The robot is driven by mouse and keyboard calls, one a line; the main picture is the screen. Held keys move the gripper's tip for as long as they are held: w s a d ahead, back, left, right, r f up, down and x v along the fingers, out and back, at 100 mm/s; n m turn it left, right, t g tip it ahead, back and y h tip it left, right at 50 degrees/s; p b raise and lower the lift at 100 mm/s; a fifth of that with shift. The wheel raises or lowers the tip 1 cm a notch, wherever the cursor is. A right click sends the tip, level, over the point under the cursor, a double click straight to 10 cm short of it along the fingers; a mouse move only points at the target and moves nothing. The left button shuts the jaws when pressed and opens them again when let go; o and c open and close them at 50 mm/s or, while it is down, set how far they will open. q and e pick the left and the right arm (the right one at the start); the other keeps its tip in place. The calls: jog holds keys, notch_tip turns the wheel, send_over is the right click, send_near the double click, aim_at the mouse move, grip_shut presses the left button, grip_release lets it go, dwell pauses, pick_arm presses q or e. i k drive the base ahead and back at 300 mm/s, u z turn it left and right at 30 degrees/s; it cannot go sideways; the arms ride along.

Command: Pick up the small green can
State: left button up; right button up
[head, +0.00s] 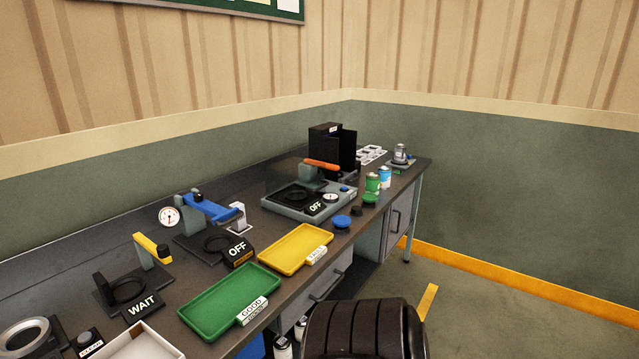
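A small green can (372,183) with a pale top stands upright on the dark workbench (345,247), towards its far right part and near the front edge. A blue and white can (385,177) stands close behind it on the right. A low green round piece (369,198) sits just in front of the can. Neither of my grippers shows in the head view.
A blue round knob (342,221), a device with an orange handle (322,164) and a metal item (400,153) are near the cans. Yellow (296,248) and green (228,303) trays lie nearer. A black ridged object (365,331) stands before the bench.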

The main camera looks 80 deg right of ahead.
aim_at(373, 178)
jog(key=z, duration=3.3)
jog(key=i, duration=0.6)
jog(key=z, duration=1.05)
jog(key=i, duration=2.9)
jog(key=u, duration=1.65)
jog(key=i, duration=0.75)
jog(key=u, duration=0.75)
